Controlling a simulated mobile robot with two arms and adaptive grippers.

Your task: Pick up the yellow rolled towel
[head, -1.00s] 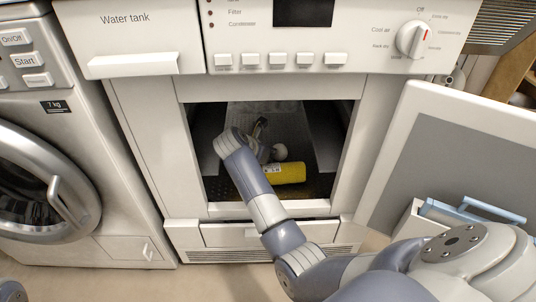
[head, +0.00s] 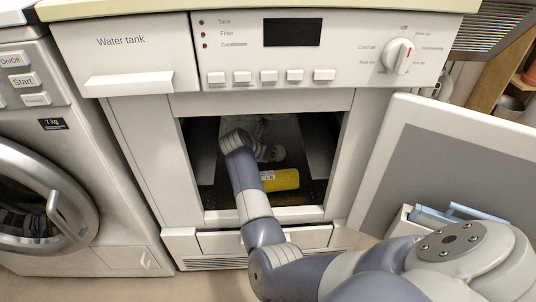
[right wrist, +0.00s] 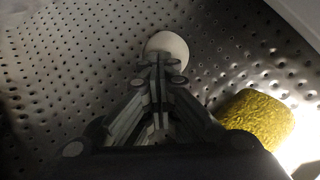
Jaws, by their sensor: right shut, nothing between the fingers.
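The yellow rolled towel (head: 284,180) lies inside the open dryer (head: 190,215), near the front of its opening. In the right wrist view, the towel (right wrist: 258,118) lies to the right of my right gripper, apart from its fingers. My right gripper (right wrist: 160,62) is shut and empty, its fingertips close together in front of a white ball. In the head view, my right arm reaches into the opening, and the gripper (head: 267,152) is dim, just behind the towel. My left gripper is not in view.
A white ball (right wrist: 167,44) lies on the perforated drum floor (right wrist: 70,55). A washing machine (head: 60,215) stands on the left. The opening's side walls are close to my arm.

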